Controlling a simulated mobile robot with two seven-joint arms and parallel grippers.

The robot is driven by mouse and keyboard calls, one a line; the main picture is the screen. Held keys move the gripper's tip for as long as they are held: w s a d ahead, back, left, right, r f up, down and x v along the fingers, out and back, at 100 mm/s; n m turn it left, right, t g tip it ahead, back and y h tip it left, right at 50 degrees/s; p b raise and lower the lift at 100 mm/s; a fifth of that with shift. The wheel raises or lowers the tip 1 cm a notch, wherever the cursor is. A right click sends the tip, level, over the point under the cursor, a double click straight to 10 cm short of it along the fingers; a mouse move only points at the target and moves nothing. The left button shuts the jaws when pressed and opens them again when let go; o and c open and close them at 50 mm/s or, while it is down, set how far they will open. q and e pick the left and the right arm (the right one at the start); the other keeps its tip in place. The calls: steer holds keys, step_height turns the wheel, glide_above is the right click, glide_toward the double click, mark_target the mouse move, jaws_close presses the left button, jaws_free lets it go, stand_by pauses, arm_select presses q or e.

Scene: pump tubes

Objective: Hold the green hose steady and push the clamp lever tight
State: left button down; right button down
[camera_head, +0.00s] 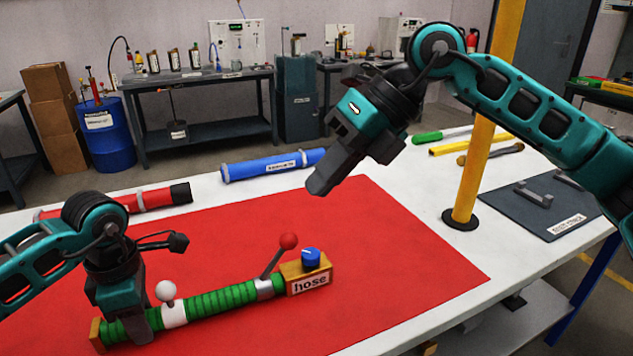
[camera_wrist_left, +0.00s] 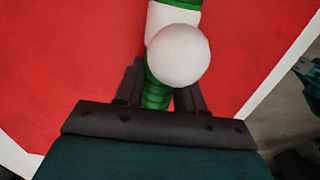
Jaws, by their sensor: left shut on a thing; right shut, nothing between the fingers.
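The green ribbed hose (camera_head: 222,299) lies on the red mat, with a wooden end block labelled "hose" (camera_head: 309,283) and a blue knob (camera_head: 311,258) at its right end. A clamp lever with a red ball (camera_head: 289,241) stands tilted up to the right near that block. A white collar with a white ball (camera_head: 166,291) sits further left on the hose. My left gripper (camera_head: 137,328) is shut on the hose left of the white collar; the left wrist view shows the fingers (camera_wrist_left: 160,90) on either side of it. My right gripper (camera_head: 320,186) is shut and empty, above and beyond the red ball.
The red mat (camera_head: 400,260) is clear to the right. A blue tube (camera_head: 272,166) and a red tube (camera_head: 150,200) lie at the table's back.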

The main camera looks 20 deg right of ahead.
mark_target(291, 235)
steer(key=c, duration=1.6)
jaws_free()
steer(key=shift+f, duration=0.1)
steer(key=shift+o, duration=0.7)
steer(key=shift+w+a+f+n, duration=0.15)
steer(key=shift+f+n, duration=0.1)
steer(key=shift+n, duration=0.35)
steer(key=o, duration=0.7)
steer(key=f+n+h, duration=0.1)
steer(key=n, duration=0.2)
steer(key=w+a+f+n+h, duration=0.1)
steer(key=n, duration=0.2)
steer(key=w+f+n+h, duration=0.1)
steer(key=n+h, duration=0.1)
steer(key=n, duration=0.1)
steer(key=shift+a+f, duration=0.25)
steer(key=shift+f, duration=0.15)
steer(key=shift+o, duration=0.4)
steer(key=n, duration=0.1)
steer(key=n+h, duration=0.1)
steer(key=n, duration=0.1)
steer(key=w+n+t, duration=0.1)
steer(key=shift+w+a+f+h, duration=0.1)
steer(key=shift+a+f+h, duration=0.15)
steer(key=shift+f+h, duration=0.15)
steer(key=shift+x, duration=5)
steer(key=shift+n, duration=0.3)
steer(key=shift+c, duration=0.5)
steer(key=c, duration=1)
